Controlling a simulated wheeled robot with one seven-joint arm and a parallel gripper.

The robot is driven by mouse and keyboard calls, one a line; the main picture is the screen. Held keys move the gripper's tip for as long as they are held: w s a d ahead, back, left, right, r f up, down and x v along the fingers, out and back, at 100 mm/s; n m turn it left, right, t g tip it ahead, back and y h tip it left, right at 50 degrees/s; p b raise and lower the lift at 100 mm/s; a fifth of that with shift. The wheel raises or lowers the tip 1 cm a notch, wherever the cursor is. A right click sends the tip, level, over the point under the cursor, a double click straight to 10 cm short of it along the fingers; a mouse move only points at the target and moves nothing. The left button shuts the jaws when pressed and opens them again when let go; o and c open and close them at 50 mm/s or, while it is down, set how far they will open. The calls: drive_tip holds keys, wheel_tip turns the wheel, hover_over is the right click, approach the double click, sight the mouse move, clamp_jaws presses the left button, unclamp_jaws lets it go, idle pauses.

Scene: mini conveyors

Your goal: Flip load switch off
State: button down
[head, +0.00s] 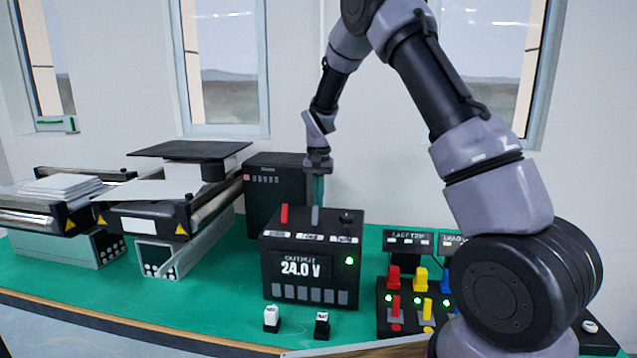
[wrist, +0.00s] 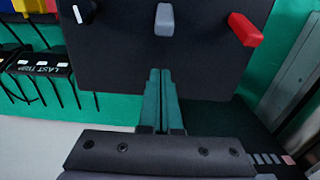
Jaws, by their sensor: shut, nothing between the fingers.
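A black power supply box (head: 310,248) stands on the green bench; its display reads 24.0 V and a green light is lit. On its top are a red lever (head: 284,214), a grey lever (head: 315,215) and a dark knob (head: 346,217). Their labels are too small to read, so I cannot tell which is the load switch. My gripper (head: 318,196) points down at the back of the box. In the wrist view its teal fingers (wrist: 160,76) are shut and empty, in line with the grey lever (wrist: 164,20) but apart from it. The red lever (wrist: 245,29) is to the right.
A switch panel (head: 405,290) with red, yellow and blue switches stands at right, partly hidden by my arm. A dark box (head: 275,185) stands behind the power supply. Mini conveyors (head: 150,215) fill the left.

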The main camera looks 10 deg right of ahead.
sight(315, 207)
drive_tip(key=shift+s+a+r, duration=0.15)
drive_tip(key=shift+s+a, duration=0.05)
drive_tip(key=shift+s, duration=0.4)
drive_tip(key=shift+s+a+r, duration=0.15)
drive_tip(key=shift+s, duration=0.45)
drive_tip(key=shift+s+a+r, duration=0.15)
drive_tip(key=shift+s+a, duration=0.05)
drive_tip(key=shift+s, duration=0.4)
drive_tip(key=shift+s+a+r+t+h, duration=0.25)
drive_tip(key=shift+s+t, duration=0.2)
drive_tip(key=shift+t, duration=0.45)
drive_tip(key=shift+s+r+t, duration=0.1)
drive_tip(key=shift+s+t, duration=0.2)
drive_tip(key=shift+s+a+r, duration=0.15)
drive_tip(key=shift+s+a, duration=0.1)
drive_tip(key=shift+s, duration=0.45)
drive_tip(key=shift+v, duration=0.8)
drive_tip(key=shift+w, duration=0.15)
